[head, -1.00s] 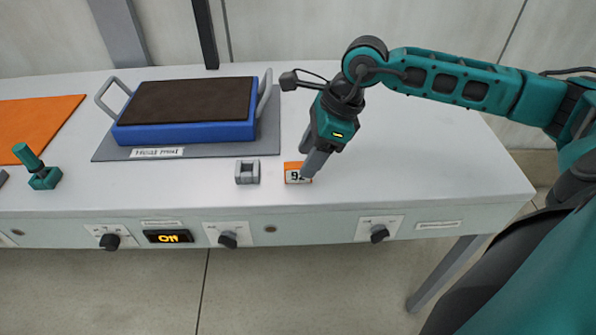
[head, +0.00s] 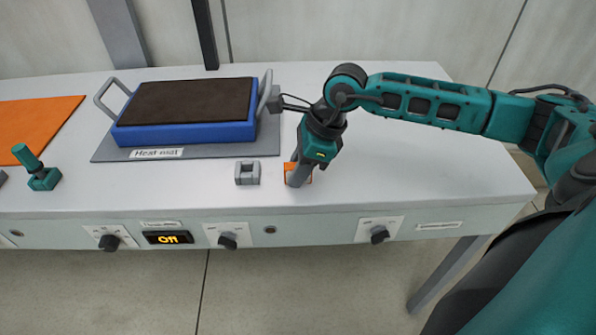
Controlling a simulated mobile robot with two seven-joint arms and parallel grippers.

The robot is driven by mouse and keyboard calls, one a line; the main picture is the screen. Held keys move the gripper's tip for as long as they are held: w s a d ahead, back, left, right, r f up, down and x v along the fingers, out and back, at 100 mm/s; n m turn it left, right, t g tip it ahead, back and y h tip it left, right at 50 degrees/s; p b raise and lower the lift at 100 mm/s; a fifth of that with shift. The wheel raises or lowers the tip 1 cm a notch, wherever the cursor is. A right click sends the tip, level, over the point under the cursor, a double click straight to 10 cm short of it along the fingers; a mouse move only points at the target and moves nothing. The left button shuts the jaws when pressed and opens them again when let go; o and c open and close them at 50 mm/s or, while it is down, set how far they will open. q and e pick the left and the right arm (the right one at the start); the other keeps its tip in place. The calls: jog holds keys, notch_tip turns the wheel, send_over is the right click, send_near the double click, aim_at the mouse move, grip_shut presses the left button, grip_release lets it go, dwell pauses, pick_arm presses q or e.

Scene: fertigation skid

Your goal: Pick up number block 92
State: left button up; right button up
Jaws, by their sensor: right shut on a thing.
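The number block 92 (head: 289,167) is a small orange block on the white table near its front edge. Its numbered face is now mostly hidden behind my gripper's fingers. My right gripper (head: 298,179) points down and is shut on the block. The block appears to be at the table surface; I cannot tell whether it is lifted. My left gripper is not in view.
A grey bracket-like holder (head: 247,173) stands just left of the block. A blue tray with a dark top (head: 186,130) and handles sits on the grey heat mat (head: 110,152). The table's right part is clear.

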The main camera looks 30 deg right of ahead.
grip_shut()
jog(key=shift+r, duration=0.15)
